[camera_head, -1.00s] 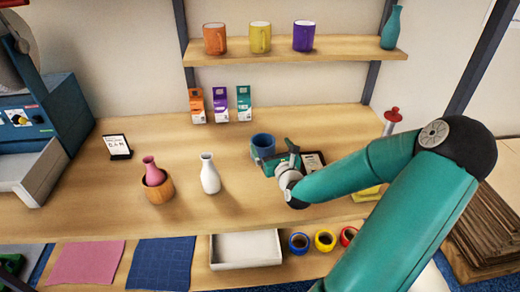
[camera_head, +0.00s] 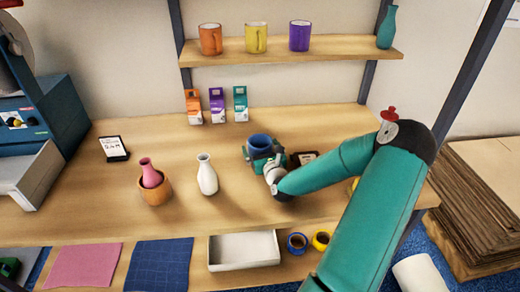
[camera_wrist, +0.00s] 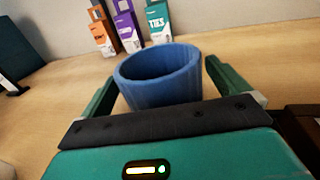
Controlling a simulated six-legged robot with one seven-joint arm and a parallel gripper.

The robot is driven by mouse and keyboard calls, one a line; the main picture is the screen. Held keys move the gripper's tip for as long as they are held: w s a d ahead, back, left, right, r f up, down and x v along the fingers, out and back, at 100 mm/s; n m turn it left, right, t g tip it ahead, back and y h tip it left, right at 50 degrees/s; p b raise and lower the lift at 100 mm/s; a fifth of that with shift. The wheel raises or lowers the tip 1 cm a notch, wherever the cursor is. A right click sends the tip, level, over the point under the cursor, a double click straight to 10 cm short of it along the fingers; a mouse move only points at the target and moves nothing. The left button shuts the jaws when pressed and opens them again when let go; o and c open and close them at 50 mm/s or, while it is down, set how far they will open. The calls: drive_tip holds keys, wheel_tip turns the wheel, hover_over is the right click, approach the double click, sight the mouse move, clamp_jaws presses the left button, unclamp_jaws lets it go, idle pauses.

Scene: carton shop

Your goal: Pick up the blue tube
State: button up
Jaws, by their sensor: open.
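The blue tube (camera_head: 260,142), a round open-topped cylinder, stands upright on the wooden table, right of the white bottle. My gripper (camera_head: 265,156) is low at the table, at the tube's near side. In the wrist view the tube (camera_wrist: 158,85) stands between the two green fingers of my gripper (camera_wrist: 160,88), one on each side. The jaws are open, and a gap shows between the tube and the right finger. The tube's lower part is hidden behind the gripper's dark front edge.
Several small cartons (camera_head: 217,105) stand behind. A dark flat object (camera_head: 303,158) lies close on the right. The table's front edge is near.

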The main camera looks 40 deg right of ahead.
drive_tip(key=c, duration=0.9)
drive_tip(key=shift+w+r, duration=0.1)
